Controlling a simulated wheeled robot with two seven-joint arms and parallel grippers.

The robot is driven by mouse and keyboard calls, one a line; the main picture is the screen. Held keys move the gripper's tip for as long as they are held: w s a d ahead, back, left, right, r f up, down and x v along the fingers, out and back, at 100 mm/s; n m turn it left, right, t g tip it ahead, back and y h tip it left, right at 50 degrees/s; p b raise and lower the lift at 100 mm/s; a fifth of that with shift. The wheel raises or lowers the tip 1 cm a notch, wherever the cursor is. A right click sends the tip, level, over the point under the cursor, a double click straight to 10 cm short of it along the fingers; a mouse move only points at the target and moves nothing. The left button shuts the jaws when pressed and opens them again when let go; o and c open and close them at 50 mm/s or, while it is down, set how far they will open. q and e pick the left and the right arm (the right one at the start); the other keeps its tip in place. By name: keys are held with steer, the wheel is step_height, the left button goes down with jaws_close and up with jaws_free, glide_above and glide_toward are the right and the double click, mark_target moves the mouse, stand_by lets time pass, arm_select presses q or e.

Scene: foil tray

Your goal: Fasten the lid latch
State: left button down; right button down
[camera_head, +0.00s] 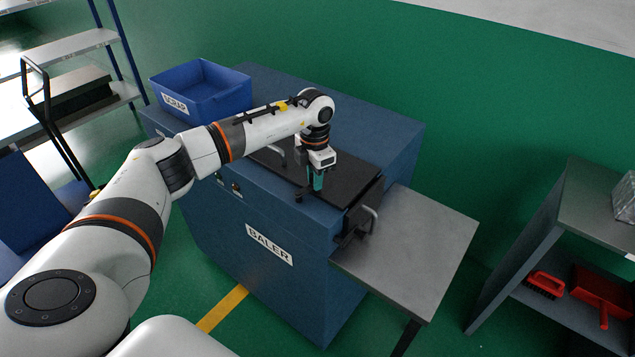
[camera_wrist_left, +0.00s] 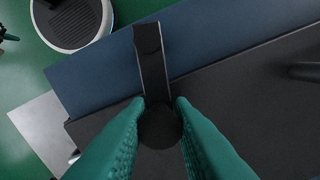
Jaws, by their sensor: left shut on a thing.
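The black lid (camera_head: 350,179) lies flat and closed on top of the blue baler (camera_head: 265,215). The lid latch is a dark bar (camera_wrist_left: 151,62) with a round knob (camera_wrist_left: 160,127) at one end. In the left wrist view the bar reaches from the lid across its edge over the blue body. My left gripper (camera_head: 317,184) points down at the lid's front edge, its teal fingers shut on the latch knob. What looks like the tip of my right gripper (camera_wrist_left: 7,36) shows at the left edge of the left wrist view, too little to tell its jaws.
A blue scrap bin (camera_head: 205,92) stands on the baler's back left. A grey side table (camera_head: 425,240) adjoins its right end, beside a metal handle (camera_head: 371,217). A lid handle (camera_head: 281,153) stands left of the gripper. A shelf (camera_head: 575,215) with red tools is at right.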

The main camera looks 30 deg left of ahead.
arm_select(q)
steer(key=shift+w+a+r+n, duration=0.15)
steer(key=shift+a+n, duration=0.2)
steer(key=shift+n, duration=0.2)
steer(key=shift+w+a+r+n, duration=0.15)
steer(key=shift+a+n, duration=0.15)
steer(key=shift+n, duration=0.25)
steer(key=c, duration=1.4)
jaws_free()
steer(key=shift+o, duration=0.2)
steer(key=shift+s+f, duration=0.1)
steer(key=shift+f, duration=0.1)
steer(key=shift+r, duration=0.1)
step_height(320, 180, up, 12)
steer(key=b, duration=0.3)
